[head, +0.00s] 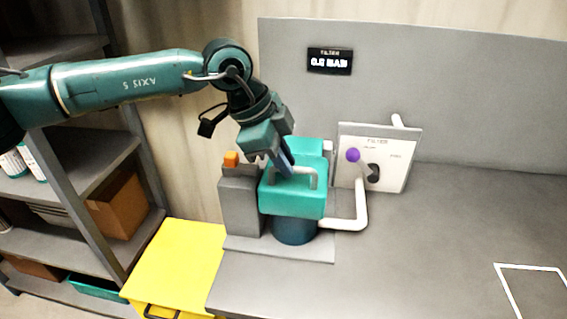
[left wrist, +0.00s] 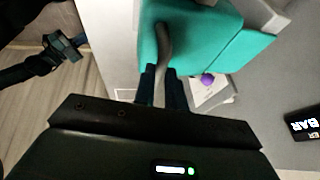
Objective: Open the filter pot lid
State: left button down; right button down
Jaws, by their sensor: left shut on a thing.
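The filter pot's teal lid (head: 290,203) sits over the dark blue pot body (head: 294,231) in the head view. A pale bar handle (head: 314,176) is on the lid. My left gripper (head: 286,168) comes down from the upper left and is shut on this handle. In the left wrist view the fingers (left wrist: 163,88) meet the handle (left wrist: 163,42) in front of the teal lid (left wrist: 205,40). The fingers partly hide the handle. I cannot tell whether the lid is raised at all. My right gripper is in neither view.
A grey block with an orange top (head: 231,159) stands left of the pot. A white filter panel (head: 385,150) with a purple knob (head: 353,155) and pale pipe (head: 361,205) is at its right. A display (head: 329,61) reads in BAR. The grey bench (head: 440,240) is clear at right.

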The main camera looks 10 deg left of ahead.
pick_arm(q)
jog(key=w+r+p, duration=0.2)
jog(key=w+r, duration=0.5)
jog(key=r, duration=0.1)
jog(key=shift+r, duration=0.35)
jog(key=shift+a, duration=0.1)
jog(key=c, duration=1.8)
grip_release()
jog(key=shift+o, duration=1.4)
jog(key=shift+w+f, duration=0.15)
jog(key=shift+w, duration=0.2)
jog(key=shift+o, duration=0.3)
jog(key=shift+s+r, duration=0.2)
jog(key=b+v, duration=0.2)
jog(key=v, duration=1.1)
jog(key=shift+r, duration=0.1)
